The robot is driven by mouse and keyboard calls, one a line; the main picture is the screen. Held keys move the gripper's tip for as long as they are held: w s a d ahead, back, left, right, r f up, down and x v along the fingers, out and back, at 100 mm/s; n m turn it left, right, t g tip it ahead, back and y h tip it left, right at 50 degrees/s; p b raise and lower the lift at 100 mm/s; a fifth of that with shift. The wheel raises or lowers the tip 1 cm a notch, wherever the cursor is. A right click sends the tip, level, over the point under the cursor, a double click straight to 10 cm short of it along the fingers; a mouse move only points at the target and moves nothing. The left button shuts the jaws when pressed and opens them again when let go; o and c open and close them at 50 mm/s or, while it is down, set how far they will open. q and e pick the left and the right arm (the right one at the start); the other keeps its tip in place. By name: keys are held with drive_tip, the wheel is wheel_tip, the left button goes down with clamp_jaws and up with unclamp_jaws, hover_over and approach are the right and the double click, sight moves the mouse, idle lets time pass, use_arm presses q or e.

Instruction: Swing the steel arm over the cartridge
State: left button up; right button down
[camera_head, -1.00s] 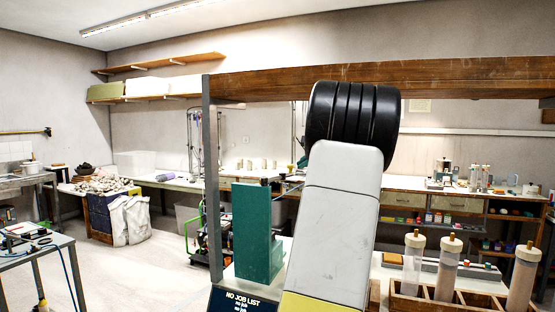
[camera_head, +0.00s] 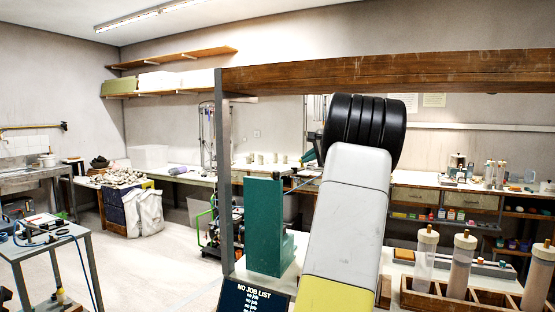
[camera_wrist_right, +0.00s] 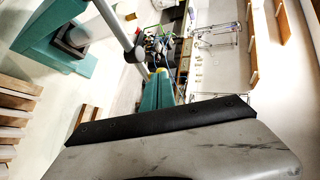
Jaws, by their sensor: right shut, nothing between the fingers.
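A steel rod (camera_wrist_right: 118,28), seemingly the steel arm, runs across the top of the right wrist view beside a teal block (camera_wrist_right: 60,35). A second teal piece (camera_wrist_right: 157,92) shows below the rod's end. In the head view a tall teal block (camera_head: 264,225) stands on the bench, with a thin rod (camera_head: 303,184) behind it, partly hidden by my right arm. Several clear cartridges with brown caps, one of them nearest my arm (camera_head: 425,262), stand in a wooden rack. My right gripper (camera_wrist_right: 165,120) is shut and empty, apart from the rod. My left gripper is out of view.
A wooden beam (camera_head: 400,74) on a steel post (camera_head: 226,160) crosses above the bench. The wooden rack (camera_head: 440,303) stands right of my arm. A side table (camera_head: 45,250) is at left, with open floor between.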

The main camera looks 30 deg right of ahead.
drive_tip(key=w+a+n+y, duration=0.2)
drive_tip(key=w+a, duration=0.2)
drive_tip(key=w, duration=0.6)
drive_tip(key=shift+a, duration=0.3)
idle(0.4)
idle(0.4)
